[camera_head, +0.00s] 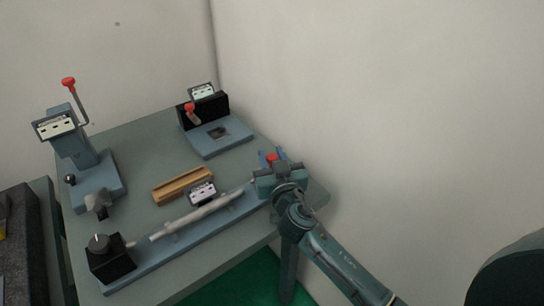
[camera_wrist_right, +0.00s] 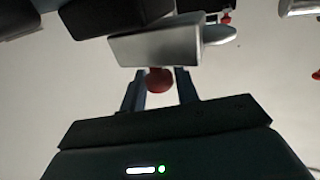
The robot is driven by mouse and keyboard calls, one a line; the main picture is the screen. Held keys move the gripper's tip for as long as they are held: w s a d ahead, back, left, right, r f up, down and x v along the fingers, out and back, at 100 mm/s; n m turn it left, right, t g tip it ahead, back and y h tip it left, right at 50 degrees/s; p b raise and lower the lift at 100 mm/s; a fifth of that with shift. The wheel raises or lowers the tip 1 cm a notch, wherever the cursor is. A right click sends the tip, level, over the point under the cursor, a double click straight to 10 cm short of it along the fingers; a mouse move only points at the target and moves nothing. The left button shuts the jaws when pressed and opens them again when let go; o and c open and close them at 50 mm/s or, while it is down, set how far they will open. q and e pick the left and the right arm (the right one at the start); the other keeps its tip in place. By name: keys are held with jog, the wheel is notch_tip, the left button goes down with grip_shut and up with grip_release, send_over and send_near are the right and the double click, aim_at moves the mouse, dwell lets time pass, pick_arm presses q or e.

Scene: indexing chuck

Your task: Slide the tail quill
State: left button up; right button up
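The tailstock (camera_head: 265,185) stands at the right end of a long blue base, partly hidden by my right gripper and arm. A red ball knob (camera_head: 271,157) tops it and also shows in the right wrist view (camera_wrist_right: 159,80). My right gripper (camera_head: 273,156) has one finger on each side of this knob. The fingers are apart, and whether they touch the knob is unclear. The quill's silver nose (camera_wrist_right: 155,45) shows beyond the fingers in the right wrist view. A pale rod (camera_head: 197,215) lies along the base. My left gripper is not in view.
A black chuck block with a knob (camera_head: 108,258) stands at the base's left end. A wooden block (camera_head: 183,186) lies behind the base. A lever press (camera_head: 85,160) and a smaller red-knobbed fixture (camera_head: 205,125) stand farther back. A wall is behind the table.

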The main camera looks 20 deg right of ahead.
grip_shut()
jog(key=shift+s+a+f+b, duration=0.1)
jog(key=shift+a+f+b, duration=0.05)
jog(key=shift+a+b, duration=0.2)
jog(key=shift+s+a+b, duration=0.2)
jog(key=shift+a+b, duration=0.05)
jog(key=shift+a, duration=0.3)
jog(key=shift+s+a+b, duration=0.2)
jog(key=shift+a+b, duration=0.05)
jog(key=shift+a, duration=0.3)
jog(key=shift+o, duration=2)
grip_release()
jog(key=shift+r, duration=0.2)
